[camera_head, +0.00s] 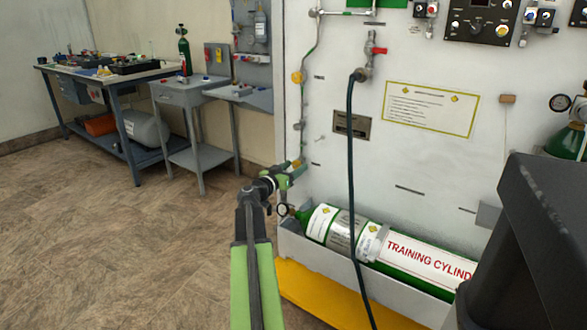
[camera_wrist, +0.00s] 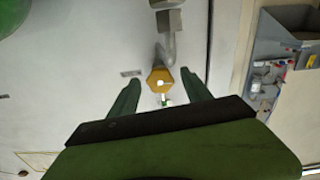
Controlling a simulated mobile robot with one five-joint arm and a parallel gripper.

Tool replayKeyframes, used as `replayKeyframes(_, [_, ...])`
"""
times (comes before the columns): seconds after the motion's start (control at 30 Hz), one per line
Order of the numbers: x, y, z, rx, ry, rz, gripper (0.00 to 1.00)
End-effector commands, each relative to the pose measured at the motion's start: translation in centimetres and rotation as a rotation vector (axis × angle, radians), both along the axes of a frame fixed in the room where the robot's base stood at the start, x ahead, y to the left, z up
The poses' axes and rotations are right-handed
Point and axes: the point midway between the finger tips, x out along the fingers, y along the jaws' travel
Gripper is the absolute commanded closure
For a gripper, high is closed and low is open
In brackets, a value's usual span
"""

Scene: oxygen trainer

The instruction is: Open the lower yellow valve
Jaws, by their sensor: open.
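The lower yellow valve (camera_head: 296,163) sits low on the thin vertical pipe at the left edge of the white panel. In the head view, my gripper (camera_head: 291,175) is right at it and covers part of it. In the wrist view, the valve is a yellow hexagonal knob (camera_wrist: 158,77) with a pale centre, on a grey pipe. My open gripper (camera_wrist: 159,80) has one green finger on each side of the knob, with visible gaps. I cannot tell whether the fingertips reach past its face. An upper yellow valve (camera_head: 297,77) sits higher on the same pipe.
A dark hose (camera_head: 351,160) hangs from a red-handled valve (camera_head: 376,48). A grey side table (camera_head: 190,95) stands left; the floor there is clear.

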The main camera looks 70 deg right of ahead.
Motion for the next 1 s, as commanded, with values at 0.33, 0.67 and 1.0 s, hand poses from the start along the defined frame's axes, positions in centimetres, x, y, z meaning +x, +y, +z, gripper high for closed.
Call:
replayKeyframes(0.33, [0.03,0.03,0.00,0.000,0.000,0.000,0.84])
replayKeyframes(0.67, [0.02,0.06,0.00,0.018,0.068,0.000,1.00])
replayKeyframes(1.0, [0.02,0.07,-0.01,0.101,0.384,-0.001,1.00])
